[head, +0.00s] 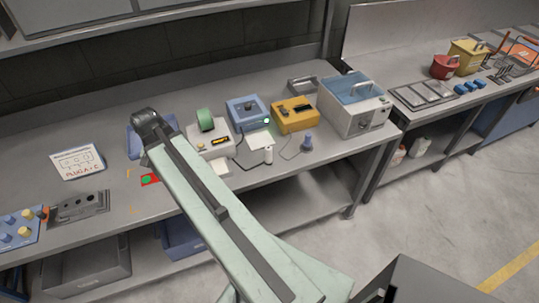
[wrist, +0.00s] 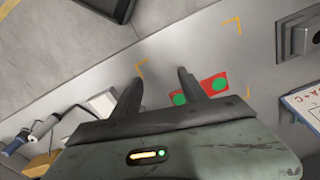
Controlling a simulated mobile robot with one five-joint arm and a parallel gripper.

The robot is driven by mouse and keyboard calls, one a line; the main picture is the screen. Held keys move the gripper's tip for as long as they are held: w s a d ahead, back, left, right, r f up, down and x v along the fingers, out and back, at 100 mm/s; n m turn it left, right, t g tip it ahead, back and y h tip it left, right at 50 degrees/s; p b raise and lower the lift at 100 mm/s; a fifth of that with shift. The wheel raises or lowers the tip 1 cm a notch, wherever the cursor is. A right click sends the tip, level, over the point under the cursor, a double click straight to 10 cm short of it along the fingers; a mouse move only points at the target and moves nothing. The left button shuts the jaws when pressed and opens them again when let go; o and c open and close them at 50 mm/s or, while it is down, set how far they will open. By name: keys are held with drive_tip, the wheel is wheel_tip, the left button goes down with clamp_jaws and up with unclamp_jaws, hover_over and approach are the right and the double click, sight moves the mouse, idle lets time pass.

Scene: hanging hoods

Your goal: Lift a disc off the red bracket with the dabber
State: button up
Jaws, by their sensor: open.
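A flat red piece, which looks like the red bracket (wrist: 200,91), lies on the grey bench in the wrist view. In the head view the red bracket (head: 157,179) is beside my arm, with one green disc (head: 147,180) clear. A small blue upright piece (head: 307,143) and a white cylinder (head: 268,154) stand to the right; I cannot tell which is the dabber.
A grey block with holes (head: 78,206) and a paper sign (head: 77,162) lie to the left. Several boxes, one yellow (head: 295,122), and a large grey tank (head: 354,112) stand to the right.

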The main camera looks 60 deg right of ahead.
drive_tip(key=s+d+m, duration=0.4)
drive_tip(key=d, duration=0.5)
drive_tip(key=s+d+m, duration=0.3)
drive_tip(key=d+m, duration=0.2)
drive_tip(key=d, duration=0.3)
drive_tip(key=m, duration=0.9)
hover_over(270, 154)
drive_tip(key=d, duration=0.2)
drive_tip(key=shift+w+a, duration=0.15)
drive_tip(key=shift+w, duration=0.3)
drive_tip(key=f+b, duration=0.8)
drive_tip(key=shift+a+f, duration=0.1)
drive_tip(key=shift+a, duration=0.25)
drive_tip(key=shift+r, duration=0.2)
clamp_jaws()
